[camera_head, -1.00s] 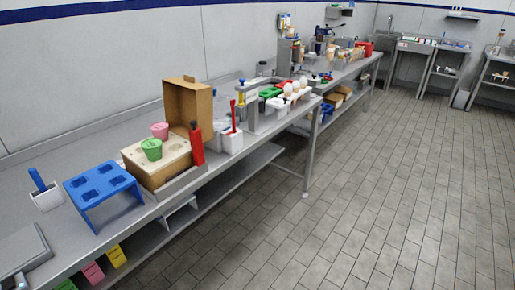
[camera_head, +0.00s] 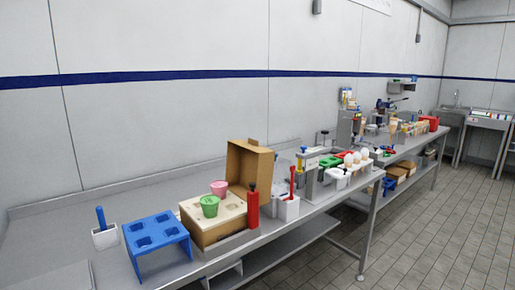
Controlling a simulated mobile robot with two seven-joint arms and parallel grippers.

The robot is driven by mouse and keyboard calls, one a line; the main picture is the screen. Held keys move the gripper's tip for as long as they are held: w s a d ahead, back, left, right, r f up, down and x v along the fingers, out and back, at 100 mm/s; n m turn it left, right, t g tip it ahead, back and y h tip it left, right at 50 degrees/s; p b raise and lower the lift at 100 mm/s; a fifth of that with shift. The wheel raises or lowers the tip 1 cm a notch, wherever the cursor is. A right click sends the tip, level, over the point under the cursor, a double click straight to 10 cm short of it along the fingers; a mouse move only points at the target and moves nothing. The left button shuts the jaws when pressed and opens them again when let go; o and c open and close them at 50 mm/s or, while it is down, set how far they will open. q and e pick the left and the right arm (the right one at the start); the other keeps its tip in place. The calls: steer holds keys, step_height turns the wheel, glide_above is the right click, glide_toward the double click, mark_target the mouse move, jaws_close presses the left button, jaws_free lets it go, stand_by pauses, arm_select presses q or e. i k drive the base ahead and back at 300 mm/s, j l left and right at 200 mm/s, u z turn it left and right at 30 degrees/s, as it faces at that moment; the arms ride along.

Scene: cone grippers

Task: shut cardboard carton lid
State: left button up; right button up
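The cardboard carton (camera_head: 250,167) stands on the metal counter in the middle of the view. Its brown lid stands upright, so the carton is open. A light wooden-looking block with holes (camera_head: 228,212) is in front of the lid and hides the lower part of the carton. A green cup (camera_head: 210,206) and a pink cup (camera_head: 219,187) sit on the block. Neither of my grippers shows in the view.
A blue stand (camera_head: 157,235) and a white holder with a blue handle (camera_head: 104,236) are to the left. A red bottle (camera_head: 252,208) and a white container with a red-handled tool (camera_head: 288,208) stand at right. The tiled floor (camera_head: 430,235) is clear.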

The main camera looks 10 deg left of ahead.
mark_target(247, 162)
steer(key=z, duration=0.2)
steer(key=i+l+z, duration=0.1)
steer(key=i+z, duration=0.5)
steer(key=i, duration=2.8)
steer(key=i+l+u, duration=0.1)
steer(key=i+u, duration=0.3)
steer(key=i+l+u, duration=0.2)
steer(key=i+u, duration=0.2)
steer(key=u, duration=1.7)
